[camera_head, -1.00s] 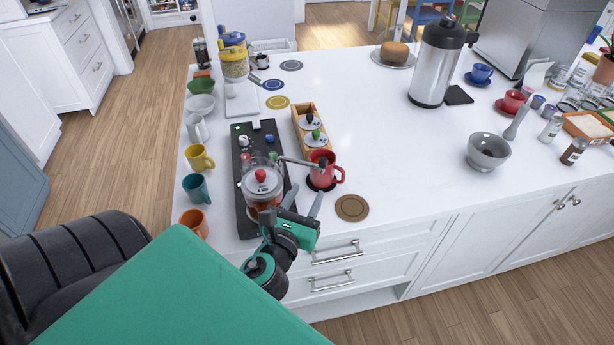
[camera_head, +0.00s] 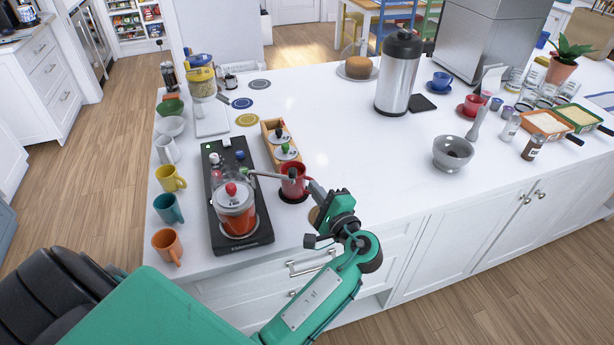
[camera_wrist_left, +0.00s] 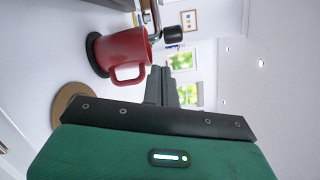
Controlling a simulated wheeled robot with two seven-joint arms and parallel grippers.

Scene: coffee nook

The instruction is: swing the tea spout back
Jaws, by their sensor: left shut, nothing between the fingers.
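The tea machine is a black base (camera_head: 218,214) with a glass jar of reddish tea (camera_head: 236,212) under a red-knobbed lid. Its thin metal tea spout (camera_head: 268,175) reaches right from the machine, ending over or at the red mug (camera_head: 293,183). In the left wrist view the red mug (camera_wrist_left: 122,52) stands on a black round pad, with the spout's dark tip (camera_wrist_left: 173,34) beside its rim. My left gripper (camera_head: 315,187) is shut and empty, just right of the mug; whether it touches the mug is unclear. My right gripper is out of view.
Orange (camera_head: 167,244), teal and yellow mugs line the counter's left edge. A wooden box with lidded jars (camera_head: 272,128) stands behind the red mug. A brown coaster (camera_wrist_left: 69,101) lies near the mug. The counter is clear between the red mug and the grey bowl (camera_head: 453,155).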

